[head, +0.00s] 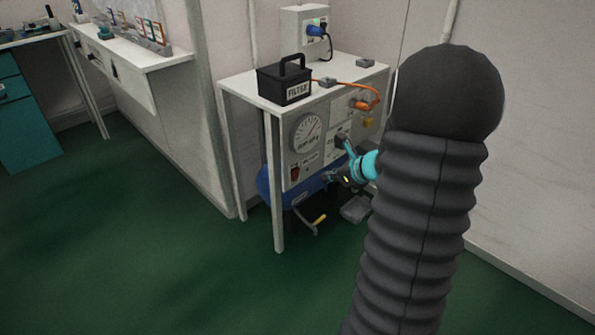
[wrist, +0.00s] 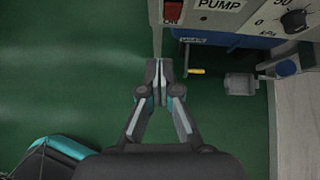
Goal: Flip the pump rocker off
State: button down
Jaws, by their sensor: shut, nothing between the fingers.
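The red pump rocker (head: 295,172) sits low on the front panel of the white pump stand, under the round gauge (head: 307,132). In the wrist view the rocker (wrist: 173,11) is at the top edge, left of the PUMP label (wrist: 221,4); which way it is tipped is too small to tell. My gripper (head: 327,177) is in front of the panel, to the right of the rocker in the head view. In the wrist view my gripper (wrist: 160,70) is shut and empty, its fingertips below the rocker in the picture with a gap between them.
A black knob (wrist: 294,20) is on the panel right of the label. A yellow-handled valve (wrist: 196,71) and a blue tank (head: 266,186) are under the stand. A black FILTER box (head: 284,84) stands on top, beside an orange hose (head: 345,84). Green floor (head: 150,250) is clear in front.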

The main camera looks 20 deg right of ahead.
jog(key=shift+w+d+f+m, duration=0.15)
jog(key=shift+d+f+m, duration=0.35)
jog(key=shift+d, duration=0.3)
send_near(296, 175)
jog(key=x, duration=0.5)
jog(key=shift+s+f, duration=0.3)
jog(key=shift+f, duration=0.1)
jog(key=shift+w+a, duration=0.25)
jog(key=shift+w, duration=0.4)
